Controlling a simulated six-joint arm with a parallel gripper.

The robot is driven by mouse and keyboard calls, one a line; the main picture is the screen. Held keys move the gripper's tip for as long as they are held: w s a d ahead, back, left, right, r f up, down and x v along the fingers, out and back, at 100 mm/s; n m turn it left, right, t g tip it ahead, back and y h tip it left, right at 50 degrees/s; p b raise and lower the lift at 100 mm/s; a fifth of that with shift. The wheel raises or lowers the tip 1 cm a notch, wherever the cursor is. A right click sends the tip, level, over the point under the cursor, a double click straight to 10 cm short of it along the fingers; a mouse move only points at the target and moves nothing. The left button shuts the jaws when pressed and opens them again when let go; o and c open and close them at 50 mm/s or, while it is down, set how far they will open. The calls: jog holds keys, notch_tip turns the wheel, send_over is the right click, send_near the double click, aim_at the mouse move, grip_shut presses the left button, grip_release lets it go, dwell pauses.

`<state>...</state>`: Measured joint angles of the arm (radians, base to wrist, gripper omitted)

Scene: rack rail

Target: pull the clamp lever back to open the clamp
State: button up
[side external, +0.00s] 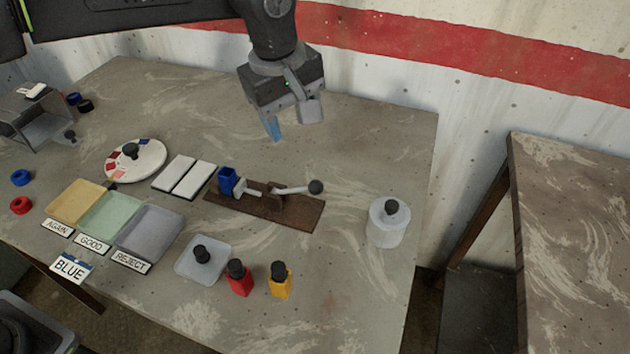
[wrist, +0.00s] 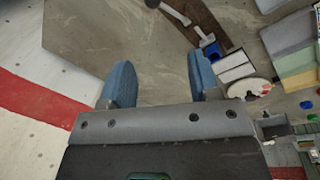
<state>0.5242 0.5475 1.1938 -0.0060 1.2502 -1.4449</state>
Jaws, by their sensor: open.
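The clamp sits on a brown wooden base (side external: 225,201) in the middle of the table. Its pale lever (side external: 293,190) ends in a dark round knob (side external: 316,187) and points right, lying low over the base. A blue block (side external: 227,181) stands at the clamp's left end, by the pale plunger. My gripper (side external: 274,130) is above and behind the clamp, apart from it, with nothing between its fingers. In the wrist view the two blue fingers (wrist: 160,85) are spread apart.
Two white plates (side external: 184,177) and a round dial (side external: 136,160) lie left of the clamp. Coloured trays (side external: 112,217) lie front left. A white jar (side external: 387,224) stands right; red (side external: 239,279) and yellow (side external: 280,282) bottles stand in front. The table behind the clamp is clear.

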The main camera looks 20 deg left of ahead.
aim_at(315, 182)
jog(key=shift+n, duration=0.3)
jog(key=d+f, duration=0.1)
jog(key=f, duration=0.4)
jog(key=w+d+f, duration=0.1)
jog(key=f, duration=0.4)
jog(key=d+f, duration=0.1)
jog(key=f, duration=0.4)
jog(key=shift+w, duration=0.4)
jog(key=shift+w+r, duration=0.1)
grip_shut()
